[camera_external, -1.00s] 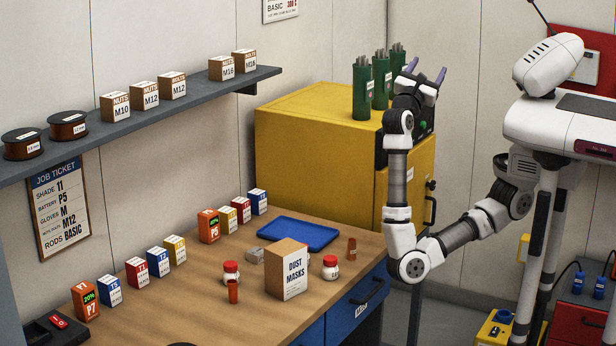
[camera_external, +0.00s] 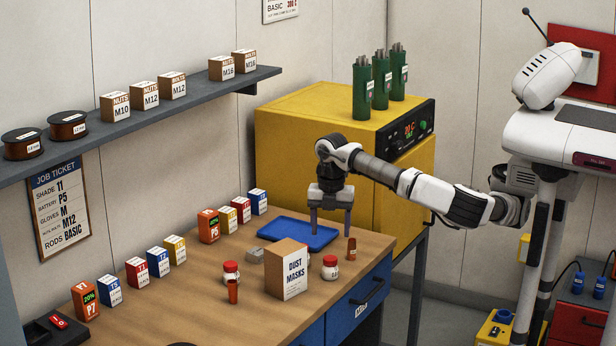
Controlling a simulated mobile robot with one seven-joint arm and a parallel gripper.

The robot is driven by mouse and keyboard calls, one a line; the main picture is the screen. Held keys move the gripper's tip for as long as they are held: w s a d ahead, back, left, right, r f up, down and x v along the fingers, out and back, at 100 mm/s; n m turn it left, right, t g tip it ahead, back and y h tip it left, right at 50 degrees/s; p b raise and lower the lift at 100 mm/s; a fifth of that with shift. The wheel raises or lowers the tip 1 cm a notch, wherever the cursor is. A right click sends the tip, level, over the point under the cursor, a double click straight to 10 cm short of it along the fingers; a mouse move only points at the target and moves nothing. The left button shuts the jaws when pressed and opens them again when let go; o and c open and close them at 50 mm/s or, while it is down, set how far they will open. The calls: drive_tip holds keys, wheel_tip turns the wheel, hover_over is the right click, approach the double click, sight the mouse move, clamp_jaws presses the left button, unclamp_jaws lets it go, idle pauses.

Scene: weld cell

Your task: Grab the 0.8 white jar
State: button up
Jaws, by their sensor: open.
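Two small white jars with red lids stand on the wooden bench in the external view. One jar (camera_external: 231,273) is left of the dust masks box, and the other jar (camera_external: 330,268) is right of it. Their labels are too small to read, so I cannot tell which is 0.8. My gripper (camera_external: 331,234) points down with its two fingers apart and nothing between them. It hangs over the right part of the blue tray (camera_external: 283,229), above and behind the right jar in the picture, apart from it.
The dust masks box (camera_external: 287,268) stands between the jars. A brown-red tube (camera_external: 351,249) is right of the right jar, and another tube (camera_external: 233,291) is before the left jar. A grey block (camera_external: 254,255) lies by the tray. The yellow cabinet (camera_external: 310,140) rises behind the bench.

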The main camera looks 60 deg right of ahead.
sight(330, 258)
wheel_tip(330, 258, down, 8)
drive_tip(key=b, duration=0.5)
drive_tip(key=shift+d+r, duration=0.15)
drive_tip(key=f+b, duration=0.4)
drive_tip(key=f, duration=0.1)
drive_tip(key=shift+w+d, duration=0.25)
drive_tip(key=shift+d, duration=0.15)
drive_tip(key=c, duration=1.1)
